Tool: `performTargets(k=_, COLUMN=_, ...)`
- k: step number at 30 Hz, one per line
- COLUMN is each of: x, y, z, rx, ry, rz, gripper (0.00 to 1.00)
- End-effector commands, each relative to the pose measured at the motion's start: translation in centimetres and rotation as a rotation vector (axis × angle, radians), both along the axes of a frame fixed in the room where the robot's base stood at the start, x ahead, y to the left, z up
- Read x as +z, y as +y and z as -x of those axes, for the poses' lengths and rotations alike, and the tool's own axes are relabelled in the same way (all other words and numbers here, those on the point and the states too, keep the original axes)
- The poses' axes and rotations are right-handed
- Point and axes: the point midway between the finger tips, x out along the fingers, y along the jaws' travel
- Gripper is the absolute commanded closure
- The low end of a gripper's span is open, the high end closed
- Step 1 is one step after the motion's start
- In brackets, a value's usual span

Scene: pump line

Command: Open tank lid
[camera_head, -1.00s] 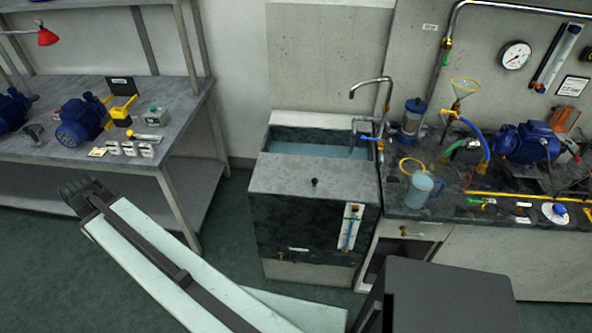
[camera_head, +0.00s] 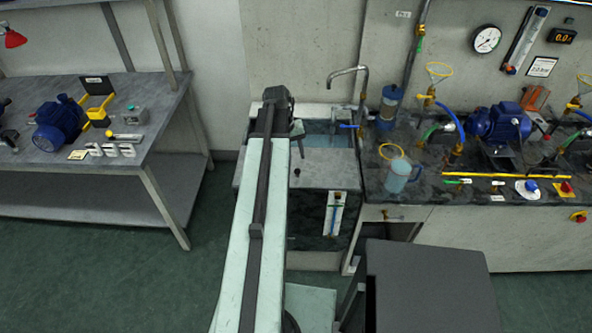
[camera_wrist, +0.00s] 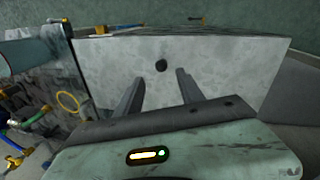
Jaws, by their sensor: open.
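The tank's grey lid (camera_head: 325,168) covers the front part of the dark tank (camera_head: 313,214) in the head view; water (camera_head: 325,135) shows in the uncovered back part. A small dark knob (camera_head: 296,171) stands on the lid, just right of my arm. In the wrist view the lid (camera_wrist: 220,65) fills the middle, with the knob (camera_wrist: 161,66) ahead of the gap between my fingers. My gripper (camera_wrist: 158,80) is open and empty, its two fingers apart and not around the knob. In the head view my arm hides the tank's left side, and my gripper (camera_head: 297,130) shows only partly.
A tap (camera_head: 347,72) arches over the tank's back. Right of the tank, a bench holds a blue jug (camera_head: 402,175), a yellow ring, a blue pump (camera_head: 498,123) and hoses. A workbench (camera_head: 160,150) stands at the left, with green floor between it and the tank.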

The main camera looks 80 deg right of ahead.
Motion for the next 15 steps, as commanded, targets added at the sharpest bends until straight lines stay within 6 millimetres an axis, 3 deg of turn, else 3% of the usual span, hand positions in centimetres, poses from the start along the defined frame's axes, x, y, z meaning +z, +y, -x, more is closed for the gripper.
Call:
performTargets(k=12, x=-6.8, y=-0.3, z=1.0, rx=0.0, ry=0.0, rz=0.0, gripper=0.55)
performTargets(k=15, x=-7.6, y=-0.4, z=1.2, rx=0.001, ry=-0.001, rz=0.0, gripper=0.55)
